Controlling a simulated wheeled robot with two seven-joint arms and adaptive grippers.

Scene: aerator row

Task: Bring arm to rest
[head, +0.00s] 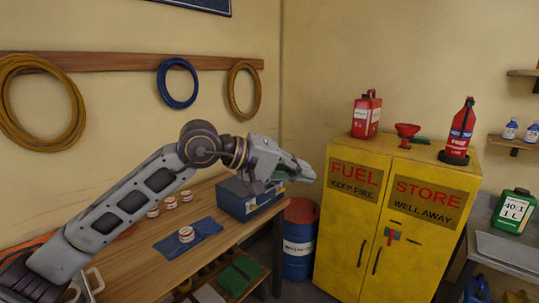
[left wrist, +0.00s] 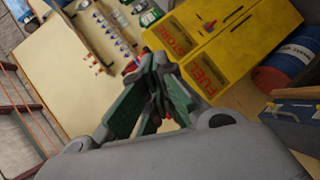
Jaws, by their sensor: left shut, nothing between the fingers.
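My left arm reaches in from the left of the head view, over the wooden workbench (head: 135,262). Its gripper (head: 303,172) is shut and empty, held in the air in front of the yellow fuel cabinet and above the blue box. In the left wrist view the green-padded fingers of the left gripper (left wrist: 155,66) are close together, with nothing held. My right gripper is in neither view.
The yellow cabinet (head: 343,225) carries a red can (head: 366,115), a red funnel (head: 407,131) and an extinguisher (head: 460,130). A blue box (head: 236,203), a blue mat (head: 205,229) and a small tub (head: 186,235) are on the bench. A blue drum (head: 298,260) stands beside it.

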